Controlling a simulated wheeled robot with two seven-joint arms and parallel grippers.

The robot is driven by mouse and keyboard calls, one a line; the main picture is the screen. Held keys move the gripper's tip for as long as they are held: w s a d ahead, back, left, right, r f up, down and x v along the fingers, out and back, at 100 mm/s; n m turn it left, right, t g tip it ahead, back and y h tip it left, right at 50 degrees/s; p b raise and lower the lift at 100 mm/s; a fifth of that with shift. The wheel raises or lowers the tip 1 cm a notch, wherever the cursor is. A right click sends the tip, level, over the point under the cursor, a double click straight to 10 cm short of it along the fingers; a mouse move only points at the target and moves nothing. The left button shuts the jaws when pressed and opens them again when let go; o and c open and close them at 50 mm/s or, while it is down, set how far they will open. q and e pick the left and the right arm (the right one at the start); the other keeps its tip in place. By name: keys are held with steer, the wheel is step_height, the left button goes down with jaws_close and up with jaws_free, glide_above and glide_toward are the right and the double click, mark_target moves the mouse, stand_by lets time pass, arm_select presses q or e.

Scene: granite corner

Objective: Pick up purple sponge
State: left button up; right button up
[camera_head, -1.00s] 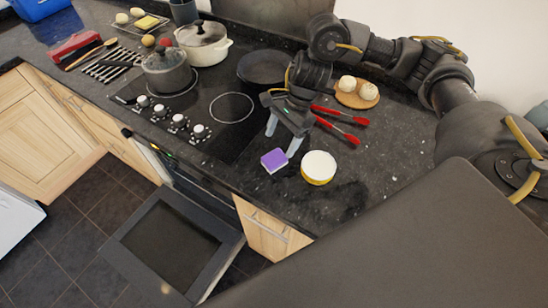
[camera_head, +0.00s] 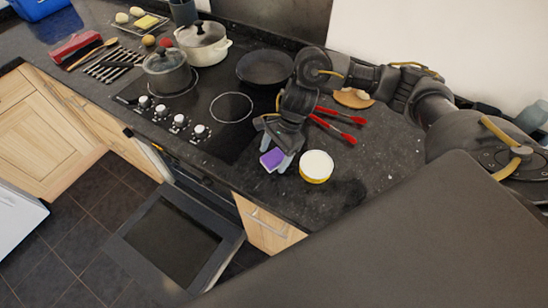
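The purple sponge (camera_head: 272,159) is a small block on the dark granite counter, near its front edge. My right gripper (camera_head: 279,162) is over it from above, with its fingers pointing down. One fingertip shows on each side of the sponge, and the fingers look apart. I cannot tell whether they touch the sponge. The gripper's body hides part of the counter behind the sponge. My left gripper is not in view.
A white-topped yellow round container (camera_head: 316,167) stands close to the right of the sponge. Red tongs (camera_head: 338,124) lie behind it. A black pan (camera_head: 265,68) and pots (camera_head: 203,42) stand on the hob. The oven door (camera_head: 172,240) hangs open below.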

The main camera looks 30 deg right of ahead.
steer(key=shift+w, duration=0.1)
steer(key=c, duration=1.1)
steer(key=shift+o, duration=0.2)
steer(key=shift+r+b, duration=0.6)
steer(key=s+a+r+p, duration=0.2)
steer(key=s+r+p, duration=0.7)
steer(key=s+r, duration=0.2)
steer(key=shift+s+a+r, duration=0.4)
steer(key=shift+s, duration=1)
